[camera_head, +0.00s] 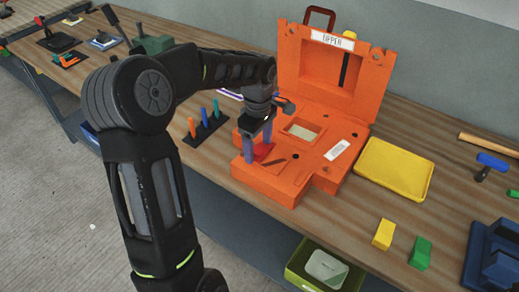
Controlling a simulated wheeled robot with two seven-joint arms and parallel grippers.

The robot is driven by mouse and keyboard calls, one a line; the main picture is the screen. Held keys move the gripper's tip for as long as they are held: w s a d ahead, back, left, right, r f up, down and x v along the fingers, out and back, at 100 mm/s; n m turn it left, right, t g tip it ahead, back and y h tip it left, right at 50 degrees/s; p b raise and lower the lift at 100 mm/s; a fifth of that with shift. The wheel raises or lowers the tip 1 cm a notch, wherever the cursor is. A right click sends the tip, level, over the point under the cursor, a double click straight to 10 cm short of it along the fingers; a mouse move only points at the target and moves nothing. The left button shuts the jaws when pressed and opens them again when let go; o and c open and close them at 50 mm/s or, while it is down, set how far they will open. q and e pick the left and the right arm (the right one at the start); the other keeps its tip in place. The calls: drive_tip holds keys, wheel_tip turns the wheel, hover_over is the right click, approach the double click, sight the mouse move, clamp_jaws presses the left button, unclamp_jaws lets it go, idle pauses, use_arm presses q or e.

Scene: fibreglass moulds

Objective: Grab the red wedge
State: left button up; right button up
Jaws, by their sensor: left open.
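The red wedge (263,152) lies on the top of the open orange mould (277,188), near its left front part. It is small in the view and partly hidden by my gripper. My left gripper (257,151) points down over the mould with its two bluish fingers apart. One finger stands at the near left of the wedge and the other behind it. I cannot tell whether they touch it. My right gripper is out of view.
The mould's lid (376,75) stands upright behind, labelled UPPER. A yellow tray (396,168) lies to the right, with yellow (384,234) and green (420,253) blocks in front. A dark rack (205,130) with coloured pegs stands left. A green bin (300,262) sits below the bench edge.

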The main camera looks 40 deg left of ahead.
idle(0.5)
use_arm(q)
drive_tip(key=shift+s, duration=0.15)
clamp_jaws()
idle(0.4)
